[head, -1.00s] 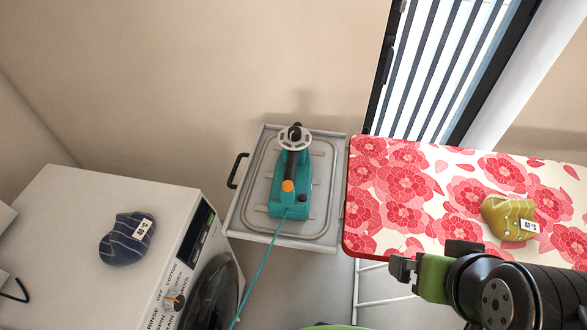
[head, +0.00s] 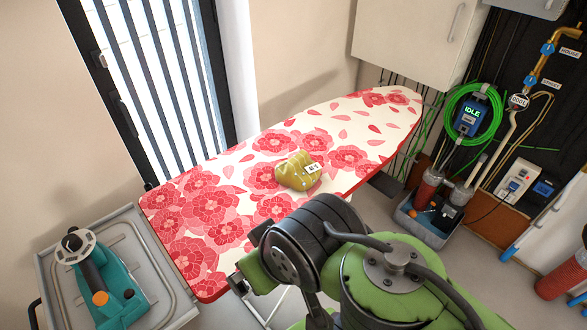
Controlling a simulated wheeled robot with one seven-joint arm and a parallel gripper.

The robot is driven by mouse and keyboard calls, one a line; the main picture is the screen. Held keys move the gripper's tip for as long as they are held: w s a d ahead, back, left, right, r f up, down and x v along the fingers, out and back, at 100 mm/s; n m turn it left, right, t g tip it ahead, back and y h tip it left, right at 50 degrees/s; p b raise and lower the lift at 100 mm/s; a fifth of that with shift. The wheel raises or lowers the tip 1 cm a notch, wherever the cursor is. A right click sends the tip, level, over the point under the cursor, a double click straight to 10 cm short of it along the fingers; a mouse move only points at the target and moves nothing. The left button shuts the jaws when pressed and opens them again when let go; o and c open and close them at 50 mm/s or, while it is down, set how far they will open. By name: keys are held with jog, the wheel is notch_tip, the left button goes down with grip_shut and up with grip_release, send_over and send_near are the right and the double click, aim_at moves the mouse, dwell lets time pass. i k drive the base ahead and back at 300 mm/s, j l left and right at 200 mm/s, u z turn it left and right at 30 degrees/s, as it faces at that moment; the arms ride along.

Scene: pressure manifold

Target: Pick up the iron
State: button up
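The iron (head: 109,285) is teal with a black handle, an orange knob and a pale round piece at its far end. It rests on a grey tray (head: 150,252) at the lower left, beside the ironing board. My gripper (head: 238,284) shows only in part, low in the middle near the board's front edge, mostly hidden behind my green and black arm. It is to the right of the iron and apart from it. I cannot tell whether its fingers are open or shut.
The ironing board (head: 240,160) has a red flower cover. A folded yellow-green cloth (head: 298,170) with a label lies on it. A barred window (head: 150,80) is behind. On the right are a green hose (head: 450,108), a blue IDLE device (head: 470,117) and a grey bin (head: 425,225).

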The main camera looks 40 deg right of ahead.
aim_at(95, 269)
jog(key=j+u, duration=0.15)
jog(key=u, duration=0.3)
jog(key=i+j+u, duration=0.1)
jog(key=u, duration=0.35)
jog(key=j+u, duration=0.1)
jog(key=u, duration=0.35)
jog(key=i+u, duration=0.1)
jog(key=u, duration=0.35)
